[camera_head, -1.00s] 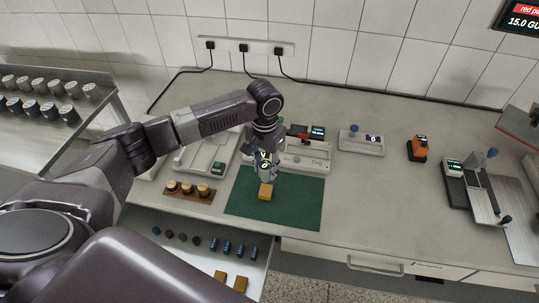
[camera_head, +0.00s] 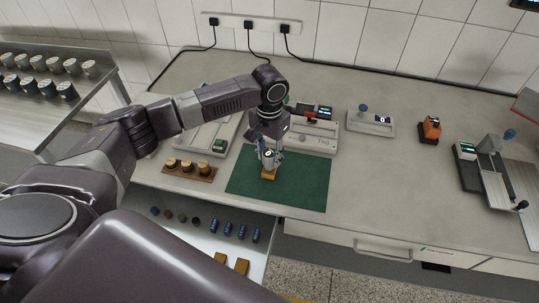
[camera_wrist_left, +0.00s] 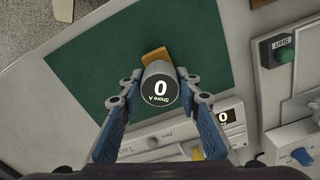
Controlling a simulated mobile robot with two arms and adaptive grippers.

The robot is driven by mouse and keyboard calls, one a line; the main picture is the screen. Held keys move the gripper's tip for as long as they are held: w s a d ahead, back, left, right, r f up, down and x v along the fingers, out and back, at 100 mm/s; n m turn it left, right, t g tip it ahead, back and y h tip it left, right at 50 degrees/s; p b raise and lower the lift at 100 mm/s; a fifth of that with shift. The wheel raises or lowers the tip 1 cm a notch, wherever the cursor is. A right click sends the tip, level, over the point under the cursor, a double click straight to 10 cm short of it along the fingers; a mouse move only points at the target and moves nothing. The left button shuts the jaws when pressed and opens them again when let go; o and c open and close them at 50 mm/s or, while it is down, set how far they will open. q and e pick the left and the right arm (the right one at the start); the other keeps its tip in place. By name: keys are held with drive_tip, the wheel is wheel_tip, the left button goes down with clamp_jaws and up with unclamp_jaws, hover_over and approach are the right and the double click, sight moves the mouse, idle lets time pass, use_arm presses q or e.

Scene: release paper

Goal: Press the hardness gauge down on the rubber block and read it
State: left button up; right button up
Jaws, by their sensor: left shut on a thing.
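The hardness gauge (camera_head: 268,156) is a small upright grey cylinder with a round dark face. My left gripper (camera_head: 267,160) is shut on it; the fingers also flank it in the left wrist view (camera_wrist_left: 163,94). In that view the gauge face (camera_wrist_left: 159,89) reads "0" and "Shore A", upside down. The tan rubber block (camera_head: 269,174) lies on the green mat (camera_head: 305,185), directly below the gauge. The block's far edge shows past the gauge in the wrist view (camera_wrist_left: 155,55). The gauge hides its own foot, so I cannot tell whether it touches. My right gripper is not in view.
A wooden holder (camera_head: 190,171) with several capped pieces stands left of the mat. Bench instruments, one a grey unit with a red part (camera_head: 318,143), stand behind. An open drawer (camera_head: 190,240) with small parts is in front. The mat's right side is clear.

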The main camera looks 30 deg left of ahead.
use_arm(q)
drive_tip(key=shift+f, duration=0.3)
idle(1.1)
drive_tip(key=shift+o, duration=0.2)
drive_tip(key=shift+s+d+f, duration=0.1)
drive_tip(key=shift+s+f, duration=0.15)
drive_tip(key=shift+f, duration=0.05)
idle(1.3)
drive_tip(key=shift+w+r+p, duration=0.1)
drive_tip(key=shift+r+p, duration=0.05)
drive_tip(key=shift+p, duration=0.45)
drive_tip(key=shift+c, duration=0.2)
idle(0.8)
drive_tip(key=o, duration=1.2)
drive_tip(key=shift+w, duration=0.1)
drive_tip(key=shift+c, duration=0.2)
drive_tip(key=shift+r, duration=0.1)
wheel_tip(320, 180, up, 12)
drive_tip(key=shift+f, duration=0.1)
